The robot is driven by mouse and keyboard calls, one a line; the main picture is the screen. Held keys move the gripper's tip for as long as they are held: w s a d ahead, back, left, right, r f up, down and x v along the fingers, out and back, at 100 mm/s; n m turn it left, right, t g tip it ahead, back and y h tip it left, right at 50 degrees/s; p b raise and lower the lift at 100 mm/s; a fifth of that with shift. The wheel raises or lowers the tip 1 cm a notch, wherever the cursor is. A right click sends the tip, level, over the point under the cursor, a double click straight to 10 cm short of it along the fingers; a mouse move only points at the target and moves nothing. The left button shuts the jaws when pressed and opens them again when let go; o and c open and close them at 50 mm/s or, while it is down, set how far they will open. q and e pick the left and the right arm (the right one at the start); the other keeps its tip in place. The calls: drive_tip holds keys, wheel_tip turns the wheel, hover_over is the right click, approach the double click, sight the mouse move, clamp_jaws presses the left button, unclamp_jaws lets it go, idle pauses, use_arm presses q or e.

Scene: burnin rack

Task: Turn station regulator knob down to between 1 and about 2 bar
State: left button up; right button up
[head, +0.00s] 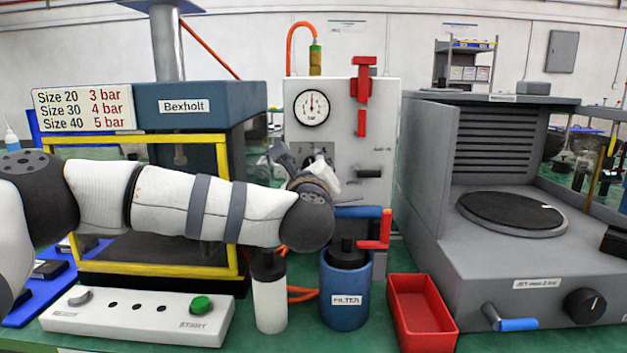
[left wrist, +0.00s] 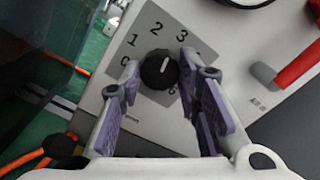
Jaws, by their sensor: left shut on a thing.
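The black regulator knob (left wrist: 156,73) sits on a grey dial plate (left wrist: 118,78) with the numbers 0, 1, 2 and 3 readable. Its white mark points up and a little right, between 2 and 3 and nearer 3. My left gripper (left wrist: 159,64) has its purple-padded fingers on both sides of the knob and is shut on it. In the head view the gripper (head: 303,160) is at the white station panel (head: 375,105) and hides most of the dial. The round gauge (head: 312,108) above has its needle pointing about straight up; its numbers are too small to read. My right gripper is not in view.
A red handle (head: 361,85) is on the panel, right of the gauge. A blue filter pot (head: 345,310), white bottle (head: 270,305) and red tray (head: 422,312) stand below. The yellow-framed Bexholt press (head: 200,107) is left; a grey machine (head: 520,260) is right.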

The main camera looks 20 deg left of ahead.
use_arm(q)
drive_tip(key=n+b, duration=0.9)
drive_tip(key=b, duration=0.1)
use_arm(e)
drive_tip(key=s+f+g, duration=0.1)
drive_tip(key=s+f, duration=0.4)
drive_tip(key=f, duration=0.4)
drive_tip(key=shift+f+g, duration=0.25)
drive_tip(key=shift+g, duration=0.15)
use_arm(q)
drive_tip(key=o, duration=1.1)
drive_tip(key=shift+d, duration=0.1)
drive_tip(key=shift+o, duration=0.2)
drive_tip(key=v, duration=1.2)
